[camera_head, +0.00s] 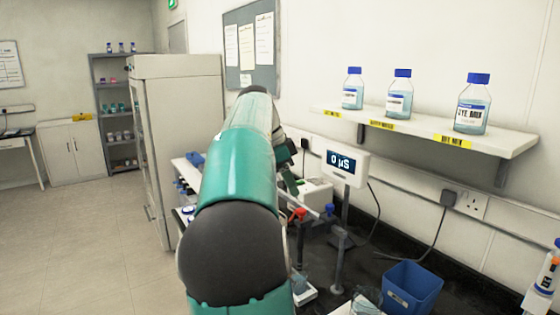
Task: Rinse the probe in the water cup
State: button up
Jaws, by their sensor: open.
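A meter (345,168) reading "0 µS" stands on a post on the dark bench, right of my arm. Below it is a stand (338,262) with a grey rod, a red part (298,214) and a blue-ended part (330,209). I cannot tell which of these is the probe. I cannot pick out the water cup; a pale, clear item (301,284) sits low beside my arm, partly hidden. My teal and black arm fills the middle and covers part of the bench. Dark green parts show at its right edge, but I cannot make out my gripper's jaws.
A blue bin (411,287) stands at the bench front. A tall white cabinet (180,125) stands left of my arm. The floor (75,240) at left is clear. Cables run down the wall.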

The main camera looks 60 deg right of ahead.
jog(key=v, duration=0.6)
jog(key=shift+r, duration=0.4)
jog(key=shift+w+a, duration=0.1)
jog(key=shift+w, duration=0.05)
jog(key=w+a+f+n+t, duration=0.25)
jog(key=a+n, duration=0.25)
jog(key=a, duration=0.4)
jog(key=w+a+f+n+t+y, duration=0.1)
jog(key=w+a+f+n+t, duration=0.1)
jog(key=a+f+n, duration=0.5)
jog(key=w+a+n+t, duration=0.2)
jog(key=a+n, duration=0.2)
jog(key=a, duration=0.7)
jog(key=s+a+f+n+t+y, duration=0.1)
jog(key=s+a+f+n, duration=0.2)
jog(key=a+f+n, duration=0.3)
jog(key=s+a+f+n+t+y, duration=0.1)
jog(key=s+a+f+n, duration=0.2)
jog(key=a, duration=1)
notch_tip(320, 180, down, 4)
jog(key=n, duration=0.2)
jog(key=shift+s+n, duration=0.35)
jog(key=shift+n, duration=0.05)
